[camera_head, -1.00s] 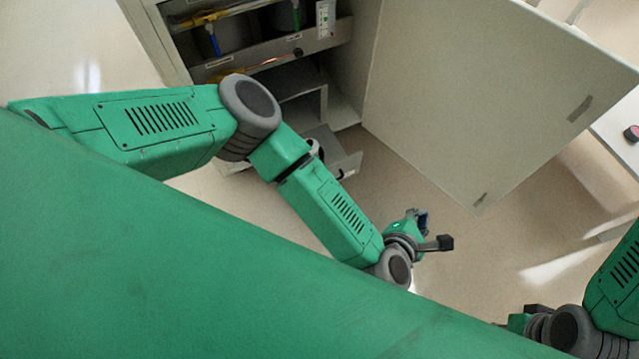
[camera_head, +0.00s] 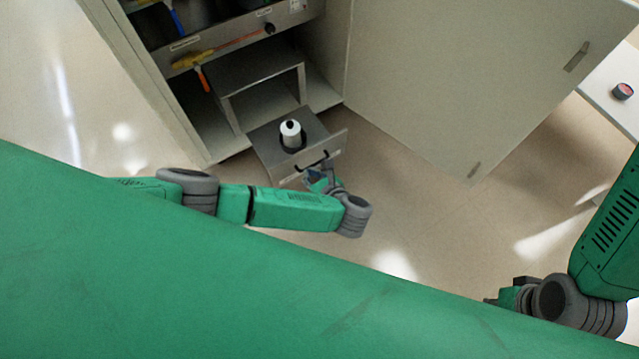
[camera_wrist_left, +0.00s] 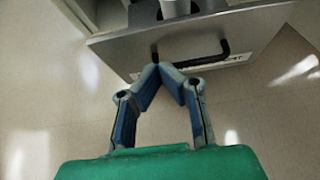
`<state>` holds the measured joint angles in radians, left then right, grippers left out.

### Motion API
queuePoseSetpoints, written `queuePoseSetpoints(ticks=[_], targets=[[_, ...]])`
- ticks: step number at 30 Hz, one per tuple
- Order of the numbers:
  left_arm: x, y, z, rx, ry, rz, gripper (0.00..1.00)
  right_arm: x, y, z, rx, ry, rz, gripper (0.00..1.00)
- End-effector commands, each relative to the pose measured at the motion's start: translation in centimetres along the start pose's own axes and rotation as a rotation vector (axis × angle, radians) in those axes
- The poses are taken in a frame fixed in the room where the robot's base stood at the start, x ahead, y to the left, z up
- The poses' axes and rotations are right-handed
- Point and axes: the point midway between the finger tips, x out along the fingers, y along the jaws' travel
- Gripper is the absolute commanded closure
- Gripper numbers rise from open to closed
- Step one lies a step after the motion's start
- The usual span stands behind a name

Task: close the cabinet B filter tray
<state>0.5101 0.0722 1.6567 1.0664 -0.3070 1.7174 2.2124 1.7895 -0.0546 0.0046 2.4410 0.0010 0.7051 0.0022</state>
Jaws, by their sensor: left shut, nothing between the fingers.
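The filter tray (camera_head: 262,141) is a grey drawer pulled out from the bottom of the open cabinet, with a white cylindrical filter (camera_head: 291,134) standing in it. Its front carries a dark bar handle (camera_head: 312,162), which also shows in the left wrist view (camera_wrist_left: 224,50). My left gripper (camera_head: 314,173) is shut and empty, its fingertips close to the tray front by the handle. In the left wrist view the blue-padded fingers (camera_wrist_left: 160,68) meet just below the handle's left end; I cannot tell if they touch. My right gripper (camera_head: 505,295) is partly visible at lower right, its fingers unclear.
The wide cabinet door (camera_head: 450,75) stands open to the right of the tray. A shelf above holds tools, including a yellow-handled one (camera_head: 190,60). A white table (camera_head: 612,100) with a red-topped knob is at far right. Floor in front is clear.

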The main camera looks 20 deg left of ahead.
Motion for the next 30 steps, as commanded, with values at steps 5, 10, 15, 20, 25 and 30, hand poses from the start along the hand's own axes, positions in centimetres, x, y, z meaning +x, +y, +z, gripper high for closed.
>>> queuePoseSetpoints(ticks=[5,10,15,20,25,30], targets=[[3.0,0.0,0.9,-0.001,-0.001,0.002,1.00,1.1,0.0,0.1,0.000,0.000,0.000,1.00],[4.3,0.0,1.7,0.001,0.001,-0.001,1.00,1.4,0.0,0.1,0.000,0.000,0.000,1.00],[4.6,-0.1,2.0,0.001,0.001,-0.001,1.00,1.4,0.0,0.1,0.000,0.000,0.000,1.00],[4.6,-0.1,2.0,0.001,0.001,-0.001,1.00,1.4,0.0,0.1,0.000,0.000,0.000,1.00],[4.6,0.0,2.0,0.002,0.000,-0.001,1.00,1.3,0.0,0.1,0.000,0.000,0.000,1.00],[5.0,1.0,2.4,0.004,-0.001,0.001,1.00,0.8,0.0,0.0,0.000,0.000,0.000,1.00]])
